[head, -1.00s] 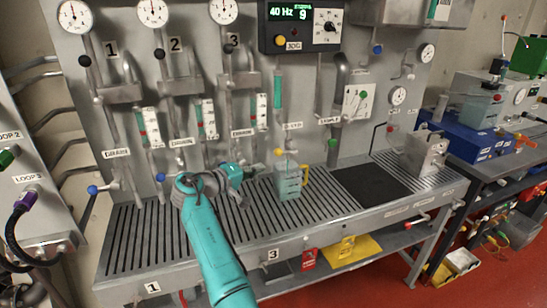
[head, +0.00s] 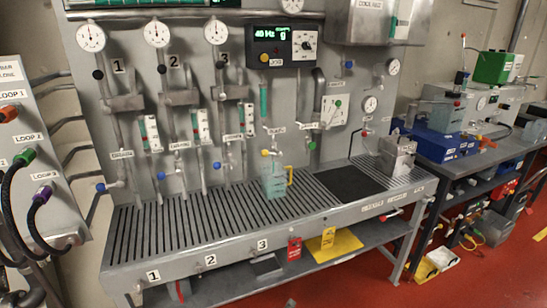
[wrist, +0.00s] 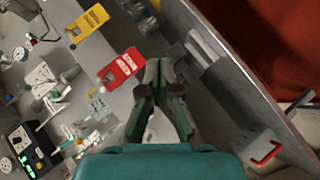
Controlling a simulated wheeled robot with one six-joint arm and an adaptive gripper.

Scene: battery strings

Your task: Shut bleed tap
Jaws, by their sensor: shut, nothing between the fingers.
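A small tap with a yellow knob (head: 265,152) sits on the panel above a clear jug (head: 274,180) with a yellow handle. A label (head: 275,127) above it is too small to read surely, so I cannot be certain that this is the bleed tap. Whether it is open or shut is unclear. My gripper (wrist: 158,68) shows only in the wrist view, shut and empty.
The slotted bench top (head: 190,215) is mostly clear, with a black mat (head: 352,180) to the right. Blue-knobbed drain taps (head: 161,176) line the panel. A loop panel (head: 38,150) with hoses stands left.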

